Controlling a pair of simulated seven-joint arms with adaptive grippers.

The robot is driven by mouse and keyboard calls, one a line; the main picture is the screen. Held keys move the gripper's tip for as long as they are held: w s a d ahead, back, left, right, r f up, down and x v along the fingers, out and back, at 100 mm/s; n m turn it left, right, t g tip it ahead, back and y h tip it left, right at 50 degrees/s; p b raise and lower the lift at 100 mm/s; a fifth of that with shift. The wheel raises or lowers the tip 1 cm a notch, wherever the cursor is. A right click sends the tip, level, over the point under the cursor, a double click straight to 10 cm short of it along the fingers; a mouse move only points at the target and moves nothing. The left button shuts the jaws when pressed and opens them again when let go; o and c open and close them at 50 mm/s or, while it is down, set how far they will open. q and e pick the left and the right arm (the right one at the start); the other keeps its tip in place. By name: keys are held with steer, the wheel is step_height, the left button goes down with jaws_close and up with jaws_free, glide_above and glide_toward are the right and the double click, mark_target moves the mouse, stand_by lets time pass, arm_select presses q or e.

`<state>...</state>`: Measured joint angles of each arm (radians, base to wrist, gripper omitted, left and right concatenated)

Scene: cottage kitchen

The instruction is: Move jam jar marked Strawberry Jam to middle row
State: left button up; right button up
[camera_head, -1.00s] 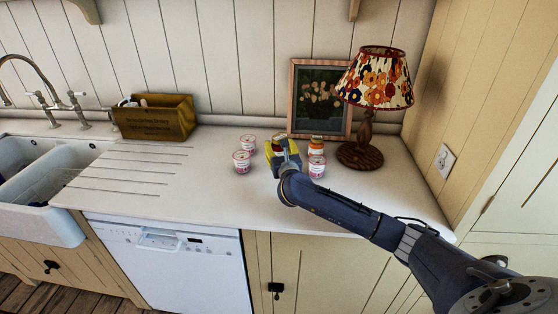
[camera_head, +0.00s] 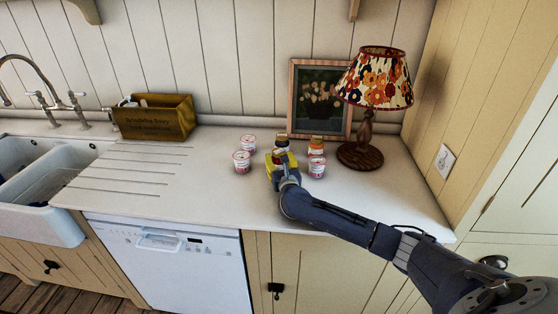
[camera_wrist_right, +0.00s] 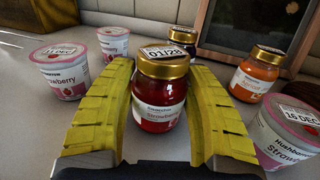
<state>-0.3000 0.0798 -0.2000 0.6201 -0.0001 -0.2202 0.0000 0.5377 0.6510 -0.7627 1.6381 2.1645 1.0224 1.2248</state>
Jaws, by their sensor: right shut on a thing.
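The Strawberry Jam jar (camera_wrist_right: 160,112), with red contents, a gold lid and a date label on top, stands upright between the yellow fingers of my right gripper (camera_wrist_right: 158,110) in the right wrist view. The gripper is shut on it. In the head view my right gripper (camera_head: 281,165) is over the counter among the pots, and its fingers mostly hide the jar. A darker jar with a gold lid (camera_wrist_right: 180,40) stands just behind, partly hidden. I cannot tell whether the held jar touches the counter. My left gripper is not in view.
Two pink-and-white strawberry pots (camera_wrist_right: 60,72) (camera_wrist_right: 114,44) stand to the left. An orange jar (camera_wrist_right: 257,75) and another pot (camera_wrist_right: 290,132) stand close on the right. A picture frame (camera_head: 320,97) and a lamp (camera_head: 362,155) are behind.

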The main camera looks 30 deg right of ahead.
steer(key=shift+f, duration=0.15)
steer(key=o, duration=1.5)
steer(key=shift+c, duration=0.2)
steer(key=v, duration=1.2)
